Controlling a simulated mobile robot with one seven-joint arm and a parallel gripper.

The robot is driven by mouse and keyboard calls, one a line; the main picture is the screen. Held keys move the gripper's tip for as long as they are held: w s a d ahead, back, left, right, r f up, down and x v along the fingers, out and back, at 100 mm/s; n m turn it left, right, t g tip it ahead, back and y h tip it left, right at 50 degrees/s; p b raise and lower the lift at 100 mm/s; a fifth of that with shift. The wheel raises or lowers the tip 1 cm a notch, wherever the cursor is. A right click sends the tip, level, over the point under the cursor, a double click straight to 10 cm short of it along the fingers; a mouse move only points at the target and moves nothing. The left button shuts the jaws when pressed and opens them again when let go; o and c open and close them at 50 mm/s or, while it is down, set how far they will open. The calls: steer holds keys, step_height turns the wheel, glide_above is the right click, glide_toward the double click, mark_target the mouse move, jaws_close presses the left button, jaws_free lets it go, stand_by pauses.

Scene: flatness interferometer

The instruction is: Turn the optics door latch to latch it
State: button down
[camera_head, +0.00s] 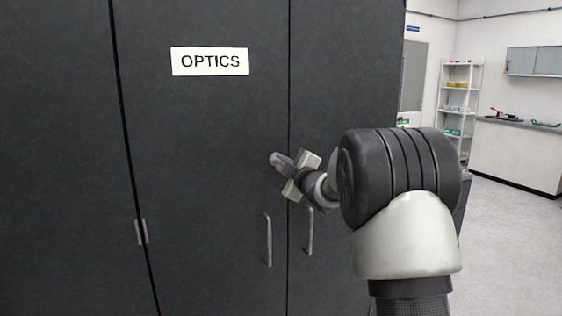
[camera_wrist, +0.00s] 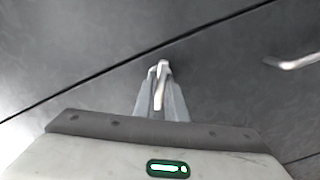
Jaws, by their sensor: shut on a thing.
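The dark optics door (camera_head: 200,130) carries a white sign reading OPTICS (camera_head: 209,61) and looks closed along the vertical seam at its right. My gripper (camera_head: 283,165) is at that seam, above the door handles. In the wrist view my gripper (camera_wrist: 161,95) has its fingers shut on a small metal latch lever (camera_wrist: 160,88), which lies between them beside the seam. In the head view, my gripper and arm largely hide the latch, so its exact angle to the seam is hard to tell there.
Two vertical bar handles, left (camera_head: 268,240) and right (camera_head: 309,232), stick out below my gripper on either side of the seam. One handle shows in the wrist view (camera_wrist: 292,62). At the right are a shelf unit (camera_head: 459,100), a counter (camera_head: 517,150) and open floor.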

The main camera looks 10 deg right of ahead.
steer(key=m+p, duration=0.2)
steer(key=m, duration=0.4)
steer(key=shift+d+r+m, duration=0.1)
steer(key=shift+m, duration=0.2)
steer(key=shift+m+p, duration=1.05)
steer(key=shift+m, duration=1.25)
steer(key=c, duration=1.8)
jaws_free()
steer(key=v, duration=1.7)
steer(key=shift+s, duration=0.25)
